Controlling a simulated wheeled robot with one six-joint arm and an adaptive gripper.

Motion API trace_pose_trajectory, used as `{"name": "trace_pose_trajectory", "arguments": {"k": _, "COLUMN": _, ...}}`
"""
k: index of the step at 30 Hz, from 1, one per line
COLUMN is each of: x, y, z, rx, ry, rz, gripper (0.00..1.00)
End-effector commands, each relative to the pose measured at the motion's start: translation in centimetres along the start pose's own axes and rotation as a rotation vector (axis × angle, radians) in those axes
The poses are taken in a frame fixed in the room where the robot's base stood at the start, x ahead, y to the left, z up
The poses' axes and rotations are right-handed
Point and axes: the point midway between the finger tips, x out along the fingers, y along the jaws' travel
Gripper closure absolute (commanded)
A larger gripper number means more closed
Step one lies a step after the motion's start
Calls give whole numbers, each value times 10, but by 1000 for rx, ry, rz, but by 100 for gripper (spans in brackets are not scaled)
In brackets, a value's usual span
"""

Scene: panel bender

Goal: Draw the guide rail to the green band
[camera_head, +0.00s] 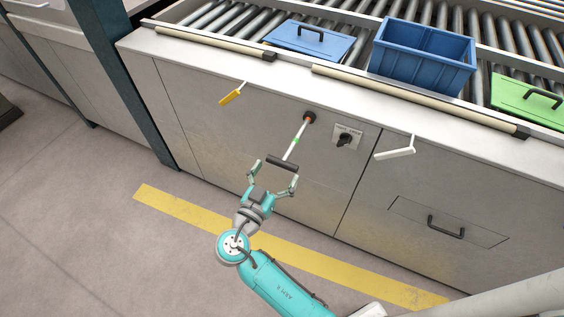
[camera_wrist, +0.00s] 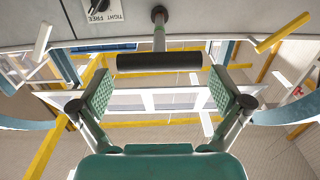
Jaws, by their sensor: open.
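The guide rail is a thin pale rod (camera_head: 290,152) sticking out of a dark round socket (camera_head: 309,117) in the cabinet front. A green band (camera_head: 296,140) shows partway along the rod, outside the socket. A black crossbar handle (camera_head: 283,163) caps its outer end. My gripper (camera_head: 275,173) is open, with one finger near each end of the handle. In the wrist view the handle (camera_wrist: 160,62) lies level at the fingertips, with a gap to each green pad.
A TIGHT/FREE knob (camera_head: 346,138) is right of the rod. A yellow lever (camera_head: 231,97) and a white lever (camera_head: 395,152) stick out on either side. A drawer handle (camera_head: 446,227) is lower right. A blue bin (camera_head: 422,56) stands on the rollers above.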

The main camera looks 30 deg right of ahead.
Motion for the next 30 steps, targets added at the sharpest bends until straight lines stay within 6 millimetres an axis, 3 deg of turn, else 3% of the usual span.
{"name": "trace_pose_trajectory", "arguments": {"k": 7, "x": 28, "y": 1, "z": 0, "rx": -1, "ry": -1, "rz": 1, "gripper": 0}}
{"name": "trace_pose_trajectory", "arguments": {"k": 19, "x": 33, "y": 0, "z": 0, "rx": -1, "ry": -1, "rz": -1, "gripper": 0}}
{"name": "trace_pose_trajectory", "arguments": {"k": 27, "x": 33, "y": 0, "z": 0, "rx": -1, "ry": -1, "rz": -1, "gripper": 68}}
{"name": "trace_pose_trajectory", "arguments": {"k": 30, "x": 34, "y": 0, "z": 0, "rx": -1, "ry": -1, "rz": 0, "gripper": 69}}
